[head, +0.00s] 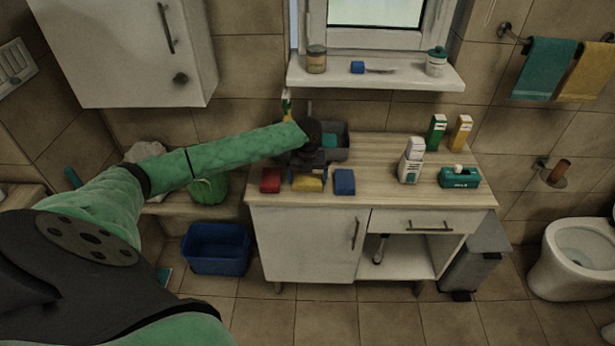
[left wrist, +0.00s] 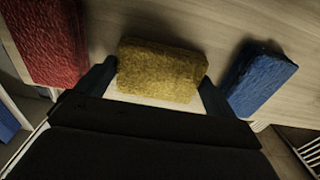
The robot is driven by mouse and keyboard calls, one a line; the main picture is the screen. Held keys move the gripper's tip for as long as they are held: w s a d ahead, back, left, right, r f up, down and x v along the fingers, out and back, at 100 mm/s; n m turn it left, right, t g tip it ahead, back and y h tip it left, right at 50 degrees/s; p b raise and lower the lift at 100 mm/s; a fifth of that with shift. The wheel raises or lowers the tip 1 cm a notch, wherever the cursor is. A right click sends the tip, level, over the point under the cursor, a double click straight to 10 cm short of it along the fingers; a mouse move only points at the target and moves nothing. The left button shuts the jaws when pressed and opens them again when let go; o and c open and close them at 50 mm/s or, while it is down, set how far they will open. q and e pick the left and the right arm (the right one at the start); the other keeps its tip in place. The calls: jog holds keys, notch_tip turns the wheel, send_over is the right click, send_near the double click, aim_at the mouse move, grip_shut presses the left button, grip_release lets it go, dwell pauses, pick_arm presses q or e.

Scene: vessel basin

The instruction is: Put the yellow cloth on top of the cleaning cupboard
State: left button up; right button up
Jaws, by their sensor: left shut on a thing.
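The yellow cloth (head: 308,184) is a small folded block at the front of the wooden counter, between a red and a blue one. My left gripper (head: 308,178) reaches down over it and is shut on it. In the left wrist view the yellow cloth (left wrist: 160,70) sits between the two fingers, close to the counter; I cannot tell whether it still touches. A white wall cupboard (head: 130,55) hangs at the upper left, its top out of view. A white cupboard (head: 305,240) stands under the counter. I cannot tell which is the cleaning cupboard. My right gripper is not in view.
The red block (head: 270,180) and blue block (head: 345,182) lie close on either side. A dark basin (head: 338,140) is behind my gripper. A white bottle (head: 411,160) and teal box (head: 459,178) stand at right. A window shelf (head: 400,76) juts out above.

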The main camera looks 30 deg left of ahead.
aim_at(308, 178)
pick_arm(q)
jog(key=o, duration=0.6)
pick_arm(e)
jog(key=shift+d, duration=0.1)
pick_arm(q)
jog(key=shift+r, duration=0.15)
notch_tip(308, 178, up, 2)
jog(key=shift+b, duration=0.75)
jog(key=shift+r+b, duration=1.7)
jog(key=shift+r, duration=3.25)
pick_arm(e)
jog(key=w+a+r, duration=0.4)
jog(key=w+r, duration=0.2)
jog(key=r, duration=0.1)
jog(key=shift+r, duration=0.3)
